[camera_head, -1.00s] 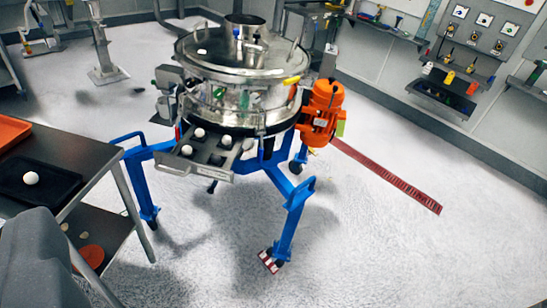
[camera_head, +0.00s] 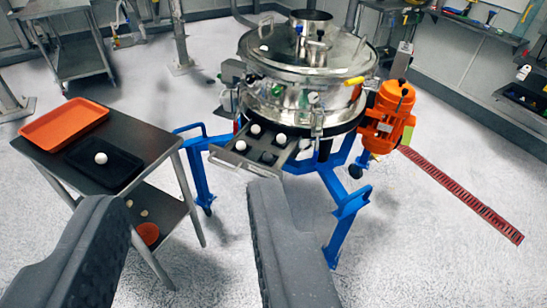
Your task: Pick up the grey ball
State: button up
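A pale, whitish-grey ball (camera_head: 101,158) rests on a black tray (camera_head: 122,181) on the dark side table at left. Several more pale balls, such as one at the front (camera_head: 240,145), sit in a small compartmented tray (camera_head: 232,162) at the front of the steel sifter. Another small pale ball (camera_head: 264,48) shows on the sifter lid. All look whitish, so I cannot tell by colour which is the grey one. My gripper (camera_head: 183,195) is open and empty. Its two dark fingers are wide apart in the foreground, short of the table and sifter.
An orange tray (camera_head: 65,126) lies beside the black tray on the side table (camera_head: 150,140). The lower shelf holds small pale pieces and an orange round thing (camera_head: 147,234). The sifter (camera_head: 305,85) has blue legs and an orange motor (camera_head: 388,115). Open floor lies between table and sifter.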

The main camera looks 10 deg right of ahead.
aim_at(268, 156)
jog(key=i, duration=1.65)
jog(key=u, duration=0.05)
